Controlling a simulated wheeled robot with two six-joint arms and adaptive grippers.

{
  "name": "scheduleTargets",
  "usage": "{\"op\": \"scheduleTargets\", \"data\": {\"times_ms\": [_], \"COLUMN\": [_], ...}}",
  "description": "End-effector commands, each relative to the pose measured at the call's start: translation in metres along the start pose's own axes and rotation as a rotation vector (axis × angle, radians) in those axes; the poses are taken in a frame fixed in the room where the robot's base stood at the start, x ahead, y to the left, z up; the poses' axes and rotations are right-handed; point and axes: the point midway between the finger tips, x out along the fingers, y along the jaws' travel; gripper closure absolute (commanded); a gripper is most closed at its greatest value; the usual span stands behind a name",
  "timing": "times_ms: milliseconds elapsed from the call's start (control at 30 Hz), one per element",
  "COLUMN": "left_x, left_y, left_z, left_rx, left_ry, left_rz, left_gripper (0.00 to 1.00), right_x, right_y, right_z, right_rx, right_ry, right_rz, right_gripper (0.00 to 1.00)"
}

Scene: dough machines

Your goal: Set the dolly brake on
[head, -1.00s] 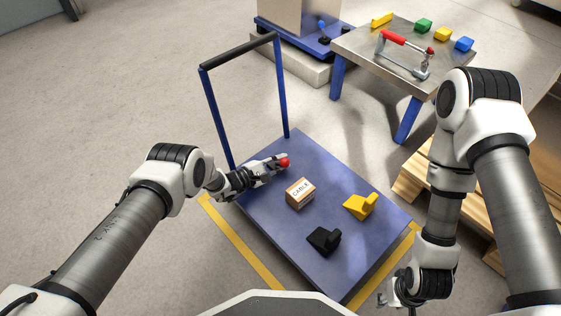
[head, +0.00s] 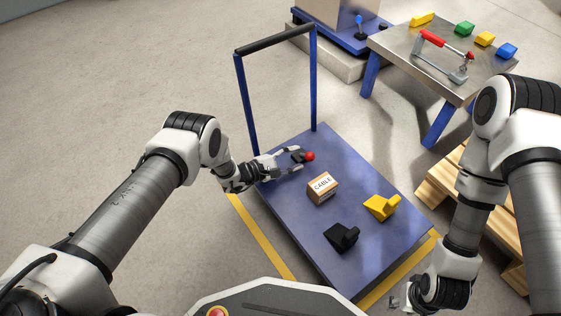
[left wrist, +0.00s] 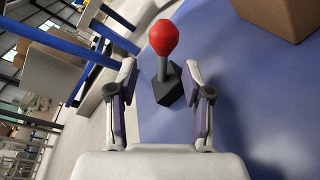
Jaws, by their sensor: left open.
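The brake lever has a red knob (head: 310,156) and stands on the blue dolly deck (head: 285,195) near its handle end. In the left wrist view the lever (left wrist: 164,70) rises from a dark square base, its grey stem leaning slightly. My left gripper (head: 294,160) is open around the near side of the lever. In the left wrist view its two fingers (left wrist: 163,92) stand apart, with the lever ahead and between them. I cannot tell whether either finger touches it. My right gripper (head: 397,301) hangs low beside the dolly's front corner, partly hidden by its own wrist.
A cable box (head: 323,192), a yellow chock (head: 381,207) and a black chock (head: 341,237) sit on the deck. The dolly's handle (head: 276,39) rises at the far end. A metal table (head: 400,50) with a red-handled clamp and a wooden pallet (head: 450,190) stand right.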

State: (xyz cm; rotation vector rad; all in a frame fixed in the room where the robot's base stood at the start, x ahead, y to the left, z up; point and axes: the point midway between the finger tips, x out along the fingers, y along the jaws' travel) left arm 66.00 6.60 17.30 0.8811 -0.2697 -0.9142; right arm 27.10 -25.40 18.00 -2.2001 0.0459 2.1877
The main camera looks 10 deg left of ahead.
Motion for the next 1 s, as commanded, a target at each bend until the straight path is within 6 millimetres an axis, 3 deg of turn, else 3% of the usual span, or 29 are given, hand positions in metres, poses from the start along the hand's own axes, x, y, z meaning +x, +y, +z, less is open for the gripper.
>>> {"op": "scheduleTargets", "data": {"times_ms": [100,300,1000], "left_x": [-0.033,-0.070,-0.075], "left_y": [0.001,0.001,0.000], "left_z": [-0.001,0.000,0.000], "left_rx": [-0.003,-0.001,0.000], "left_ry": [0.004,0.002,-0.001], "left_rz": [0.001,0.002,0.001], "left_gripper": [0.50,0.50,0.50], "right_x": [0.000,0.000,0.000], "right_y": [0.000,0.000,0.000], "right_z": [0.000,0.000,0.000], "right_rx": [0.000,0.000,0.000], "right_ry": [0.000,0.000,0.000], "right_rz": [0.000,0.000,0.000], "right_gripper": [0.60,0.60,0.60]}}
